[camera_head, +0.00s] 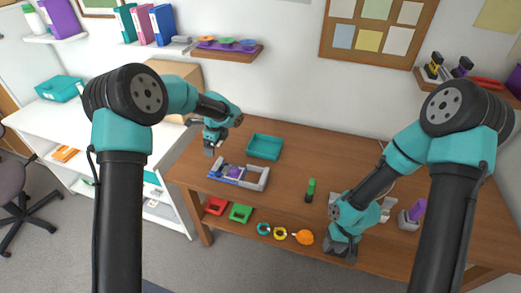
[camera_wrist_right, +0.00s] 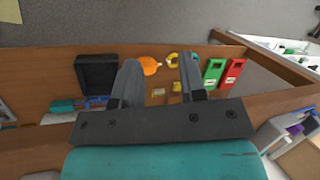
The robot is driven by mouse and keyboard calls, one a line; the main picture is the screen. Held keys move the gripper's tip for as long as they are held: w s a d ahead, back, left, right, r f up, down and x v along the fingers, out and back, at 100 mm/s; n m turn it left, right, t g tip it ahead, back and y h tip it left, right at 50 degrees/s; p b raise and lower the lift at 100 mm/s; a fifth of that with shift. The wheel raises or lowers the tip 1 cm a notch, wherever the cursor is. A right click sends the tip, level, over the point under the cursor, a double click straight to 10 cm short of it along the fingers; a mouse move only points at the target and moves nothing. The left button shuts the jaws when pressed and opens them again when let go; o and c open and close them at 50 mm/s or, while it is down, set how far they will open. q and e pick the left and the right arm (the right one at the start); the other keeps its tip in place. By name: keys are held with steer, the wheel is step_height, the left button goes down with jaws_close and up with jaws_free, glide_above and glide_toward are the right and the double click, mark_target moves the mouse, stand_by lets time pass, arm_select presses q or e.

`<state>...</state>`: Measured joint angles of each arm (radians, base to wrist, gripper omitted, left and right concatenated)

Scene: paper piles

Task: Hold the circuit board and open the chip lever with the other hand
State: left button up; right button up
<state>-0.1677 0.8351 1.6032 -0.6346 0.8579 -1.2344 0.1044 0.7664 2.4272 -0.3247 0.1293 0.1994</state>
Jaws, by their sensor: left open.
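The circuit board (camera_head: 228,170) is a blue piece in a grey holder (camera_head: 258,184) on the left part of the wooden table. A purple block (camera_head: 236,171) sits at its middle; the lever is too small to make out. My left gripper (camera_head: 209,150) is open, above and slightly behind the board's left end, apart from it. My right gripper (camera_head: 342,248) is at the table's front edge, far to the right of the board. In the right wrist view its fingers (camera_wrist_right: 158,72) are spread with nothing between them.
A teal tray (camera_head: 264,147) stands behind the board. A green-topped tool (camera_head: 310,190) and a purple-handled object (camera_head: 416,213) stand to the right. The table's middle is mostly clear.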

steer(key=w+d+r+n+t, duration=0.1)
steer(key=w+d+r+t, duration=0.15)
steer(key=w+r, duration=0.7)
steer(key=w+d+r+n+t, duration=0.15)
steer(key=w+t, duration=0.25)
steer(key=w, duration=1.3)
steer(key=w+d+r+n+t, duration=0.1)
steer(key=w+d+r+t, duration=0.4)
steer(key=w, duration=0.8)
steer(key=n+g, duration=0.8)
steer(key=n, duration=0.3)
glide_toward(251, 166)
steer(key=d+r, duration=0.1)
steer(key=shift+w+d+r+y, duration=0.15)
steer(key=shift+d+r+y, duration=0.05)
steer(key=shift+y, duration=0.1)
steer(key=shift+f, duration=0.1)
steer(key=x, duration=1.2)
